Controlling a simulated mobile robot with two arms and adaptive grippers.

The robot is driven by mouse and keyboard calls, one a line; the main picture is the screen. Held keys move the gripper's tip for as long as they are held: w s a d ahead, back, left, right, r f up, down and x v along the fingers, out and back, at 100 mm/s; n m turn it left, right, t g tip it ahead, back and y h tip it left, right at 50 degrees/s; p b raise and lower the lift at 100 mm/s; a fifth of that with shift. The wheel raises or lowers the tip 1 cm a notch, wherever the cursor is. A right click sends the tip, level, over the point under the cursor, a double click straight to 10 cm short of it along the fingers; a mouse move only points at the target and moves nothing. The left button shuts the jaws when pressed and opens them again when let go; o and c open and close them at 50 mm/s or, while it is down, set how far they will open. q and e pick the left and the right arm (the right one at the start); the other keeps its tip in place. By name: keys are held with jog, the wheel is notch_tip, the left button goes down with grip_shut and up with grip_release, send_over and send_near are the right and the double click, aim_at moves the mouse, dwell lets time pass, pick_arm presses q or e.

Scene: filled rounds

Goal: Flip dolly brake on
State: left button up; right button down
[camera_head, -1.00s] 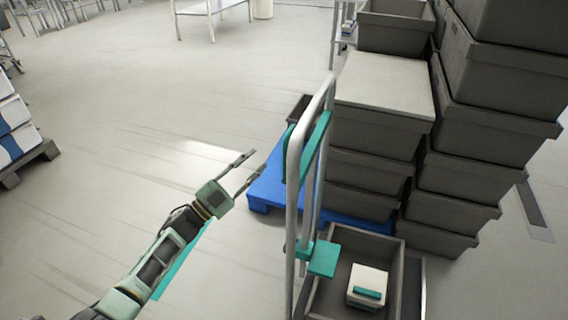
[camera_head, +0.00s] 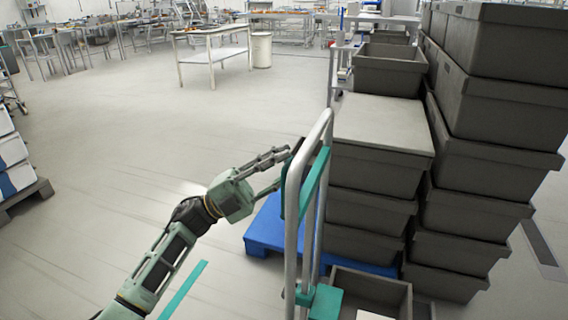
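The dolly shows by its upright grey tube handle (camera_head: 292,225) with a teal crossbar (camera_head: 314,180). A teal block (camera_head: 325,301) sits low beside the handle's foot, cut by the lower picture edge. I cannot tell whether it is the brake or what position it is in. My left gripper (camera_head: 282,171) is open and empty, its fingers pointing right. Its fingertips are beside the handle's left post in the picture; whether they touch it I cannot tell. My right gripper is out of view.
A grey open bin (camera_head: 372,287) stands on the dolly. Behind it, stacked grey crates (camera_head: 375,165) stand on a blue pallet (camera_head: 262,238). Taller crate stacks (camera_head: 500,110) stand at right. A white table (camera_head: 212,50) is far back.

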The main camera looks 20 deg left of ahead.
pick_arm(q)
jog(key=shift+d, duration=0.1)
grip_shut()
dwell(0.6)
